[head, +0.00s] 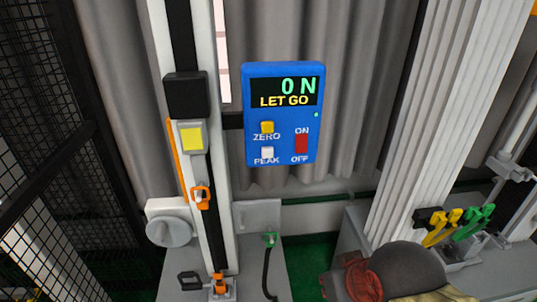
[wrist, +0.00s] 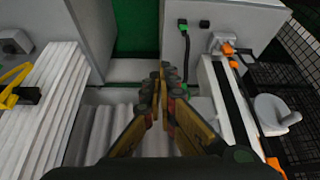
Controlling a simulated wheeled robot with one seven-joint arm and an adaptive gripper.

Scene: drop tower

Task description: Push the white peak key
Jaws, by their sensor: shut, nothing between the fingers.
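The white peak key (head: 267,153) is on the lower left of the blue meter box (head: 251,115), just above the word PEAK. The yellow zero key (head: 267,127) sits above it and the red on/off switch (head: 301,144) to its right. The meter's display (head: 285,92) reads 0 N and LET GO. My gripper shows in the wrist view (wrist: 164,78) with its fingers together and nothing between them. In the head view only part of my arm shows at the lower right, below the meter; the fingertips are not clear there. The meter is not visible in the wrist view.
A white upright column (head: 217,220) with a black slide block (head: 186,95) stands left of the meter. A grey knob (head: 169,231) is at its foot. Yellow and green clamps (head: 442,227) are at right. Grey curtains (head: 345,60) hang behind. Black mesh fencing (head: 45,120) is at left.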

